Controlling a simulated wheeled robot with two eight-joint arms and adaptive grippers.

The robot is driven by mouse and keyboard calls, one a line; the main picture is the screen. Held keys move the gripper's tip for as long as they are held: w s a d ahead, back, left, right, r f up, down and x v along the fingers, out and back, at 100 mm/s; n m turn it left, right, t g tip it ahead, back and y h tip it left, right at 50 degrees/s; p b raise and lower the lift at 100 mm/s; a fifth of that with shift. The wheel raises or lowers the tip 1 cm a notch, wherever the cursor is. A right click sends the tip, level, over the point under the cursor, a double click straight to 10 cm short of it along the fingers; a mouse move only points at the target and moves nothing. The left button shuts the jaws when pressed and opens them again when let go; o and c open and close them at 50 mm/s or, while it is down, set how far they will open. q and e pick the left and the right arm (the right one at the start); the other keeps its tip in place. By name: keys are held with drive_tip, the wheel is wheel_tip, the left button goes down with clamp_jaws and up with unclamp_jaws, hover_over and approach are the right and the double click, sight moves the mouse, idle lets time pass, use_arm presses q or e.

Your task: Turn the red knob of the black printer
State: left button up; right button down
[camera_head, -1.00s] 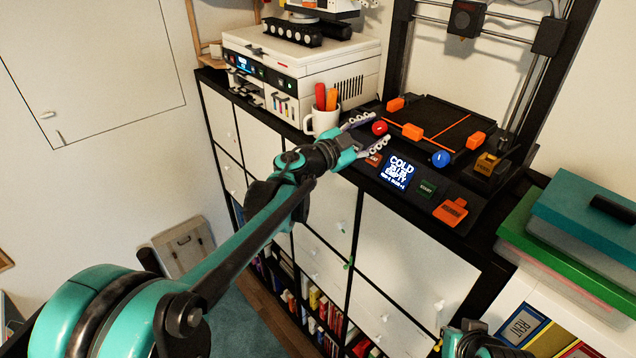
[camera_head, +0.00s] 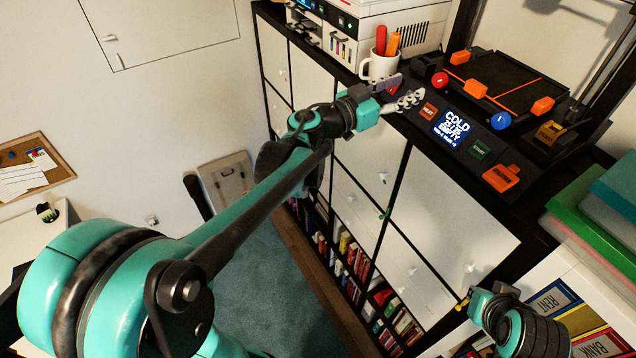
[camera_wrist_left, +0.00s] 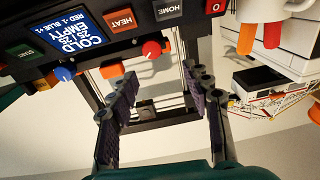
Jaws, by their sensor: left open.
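The black printer (camera_head: 470,160) stands on the cabinet, with a screen reading COLD and EMPTY. Its red knob (camera_head: 440,79) is at the front left of the bed, with a blue knob (camera_head: 501,121) to the right. My left gripper (camera_head: 411,87) is open and empty, to the left of the red knob and apart from it. In the left wrist view, which is upside down, the red knob (camera_wrist_left: 152,49) shows beyond the gap between the spread fingers (camera_wrist_left: 163,88). My right gripper (camera_head: 468,301) is low at the right, its fingers too unclear to judge.
A white mug (camera_head: 380,68) with red and orange handles stands just behind my left gripper. The HEAT button (camera_head: 429,112) and START button (camera_head: 479,150) are near the knobs. A green folder (camera_head: 590,218) lies stacked at the right. Space before the cabinet is open.

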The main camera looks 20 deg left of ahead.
use_arm(q)
drive_tip(key=s+a+f+n+y+b, duration=0.3)
drive_tip(key=a+f+y+b, duration=0.1)
drive_tip(key=f, duration=0.4)
drive_tip(key=s+a+f+n+y+b, duration=0.3)
drive_tip(key=s+a+f+y+b, duration=0.1)
drive_tip(key=f+b, duration=0.4)
drive_tip(key=s+a+f+n+y+b, duration=0.2)
drive_tip(key=s+a+f+y+b, duration=0.2)
drive_tip(key=f, duration=0.5)
drive_tip(key=shift+a+n+g+y+b, duration=0.4)
drive_tip(key=shift+a+y+b, duration=0.3)
drive_tip(key=shift+a+b, duration=0.5)
drive_tip(key=shift+s+a+f, duration=0.1)
drive_tip(key=shift+a, duration=0.1)
